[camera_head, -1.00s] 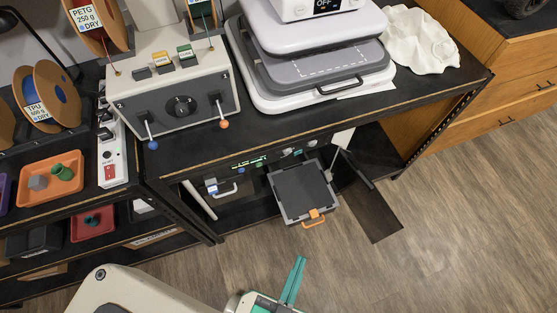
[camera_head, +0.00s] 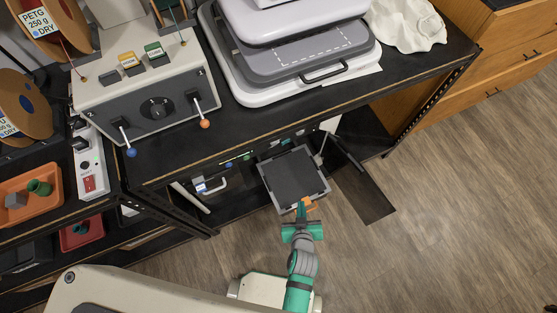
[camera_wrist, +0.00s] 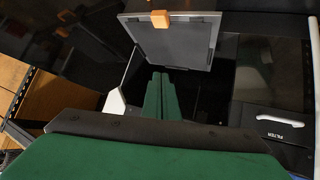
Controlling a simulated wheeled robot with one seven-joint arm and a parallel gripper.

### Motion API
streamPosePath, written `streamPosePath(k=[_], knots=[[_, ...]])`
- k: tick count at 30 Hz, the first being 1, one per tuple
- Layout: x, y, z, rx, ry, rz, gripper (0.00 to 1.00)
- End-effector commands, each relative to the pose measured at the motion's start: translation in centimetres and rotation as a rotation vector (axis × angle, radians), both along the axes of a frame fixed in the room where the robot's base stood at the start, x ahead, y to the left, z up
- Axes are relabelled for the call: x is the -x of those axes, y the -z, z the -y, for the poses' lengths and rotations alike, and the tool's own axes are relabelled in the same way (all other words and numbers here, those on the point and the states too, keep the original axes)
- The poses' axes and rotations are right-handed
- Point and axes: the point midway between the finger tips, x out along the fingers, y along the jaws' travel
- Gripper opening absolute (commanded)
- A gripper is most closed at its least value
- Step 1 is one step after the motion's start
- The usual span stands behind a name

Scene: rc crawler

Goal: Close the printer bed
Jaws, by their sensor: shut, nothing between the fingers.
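The printer bed (camera_head: 294,177) is a dark plate in a grey frame. It sticks out from the printer under the bench in the head view. Its orange handle (camera_head: 305,203) is on the front edge. The bed (camera_wrist: 190,42) shows at the top of the wrist view, with the orange handle (camera_wrist: 160,19) at its upper edge. My gripper (camera_head: 301,208) is at the bed's front edge by the handle, partly covering it in the head view. In the wrist view my green fingers (camera_wrist: 161,78) are together and empty, just below the bed. Whether they touch it I cannot tell.
A dark open panel (camera_head: 362,192) hangs right of the bed. A filter drawer (camera_wrist: 280,125) with a white handle is beside the opening. The bench edge (camera_head: 270,135) overhangs the printer. Wooden floor (camera_head: 450,220) is clear to the right.

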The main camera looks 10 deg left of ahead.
Motion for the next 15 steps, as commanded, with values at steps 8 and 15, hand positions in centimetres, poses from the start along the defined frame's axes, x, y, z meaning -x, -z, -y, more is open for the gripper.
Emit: streamPosePath(k=[8,15], knots=[[-8.7,4.2,-2.8,-0.023,-0.173,-0.135,0.0],[-13.4,4.7,-5.9,-0.064,-0.315,-0.198,0.0]])
